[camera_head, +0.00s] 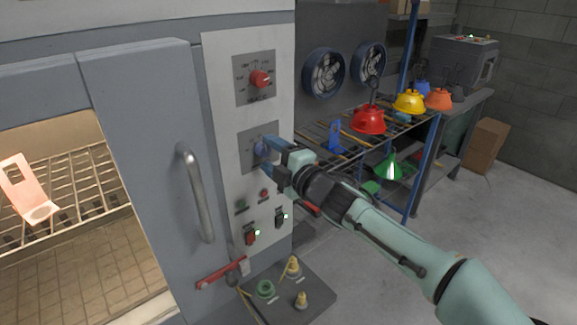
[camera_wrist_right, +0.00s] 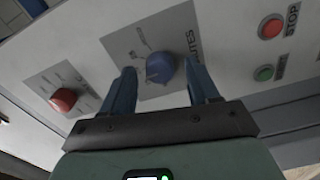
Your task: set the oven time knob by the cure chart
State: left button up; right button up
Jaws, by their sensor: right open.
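The blue knob (camera_wrist_right: 160,66) sits on a grey dial plate in the right wrist view, with lettering ending in "UTES" beside it. In the head view this knob (camera_head: 260,146) is partly hidden by my right gripper (camera_head: 266,152). The gripper is open, and in the wrist view its two fingers (camera_wrist_right: 163,88) stand on either side of the knob, with a gap showing at each side. A red knob (camera_head: 260,78) is on a plate above it, and it also shows in the wrist view (camera_wrist_right: 64,99). I see no cure chart. My left gripper is not in view.
Below the knobs are small buttons (camera_head: 264,194) and switches (camera_head: 251,235). The oven door handle (camera_head: 196,192) sticks out left of the panel, and a red lever (camera_head: 221,272) is lower down. A rack (camera_head: 340,146) with coloured hoods stands at right.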

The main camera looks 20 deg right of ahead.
jog(key=v, duration=1.2)
jog(key=shift+s, duration=0.35)
jog(key=shift+d, duration=0.1)
